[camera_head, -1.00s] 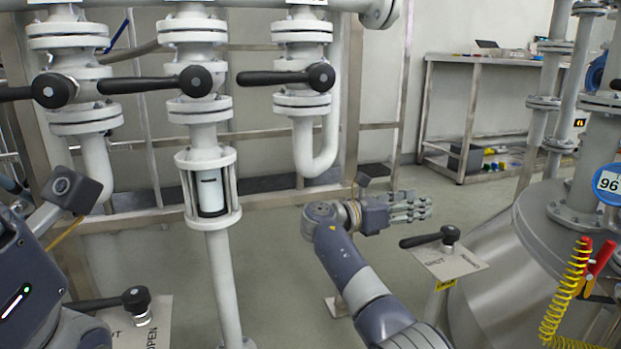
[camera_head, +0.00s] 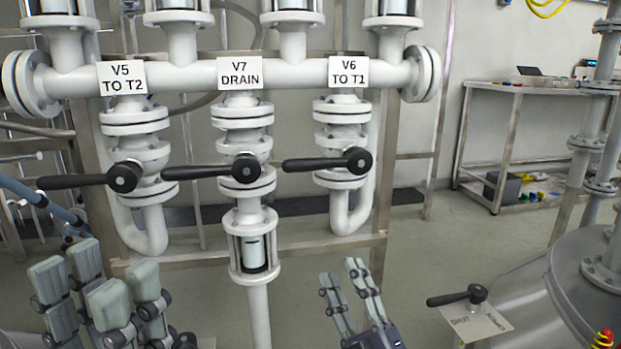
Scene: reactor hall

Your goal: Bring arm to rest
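My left gripper (camera_head: 98,285) is at the lower left of the head view, with its grey jointed fingers pointing up and spread. It is close to the camera, in front of the lower left pipework, and holds nothing that I can see. My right gripper (camera_head: 344,278) is at the bottom centre, right of the drain pipe. Its fingers point up, extended and empty. Most of both arms is outside the picture.
A pipe manifold has valves labelled V5 (camera_head: 122,78), V7 (camera_head: 240,73) and V6 (camera_head: 348,72), their black handles pointing left. A black-handled plate (camera_head: 478,318) and a steel vessel (camera_head: 540,295) stand at right. A workbench (camera_head: 510,88) is behind. Open floor lies between (camera_head: 425,245).

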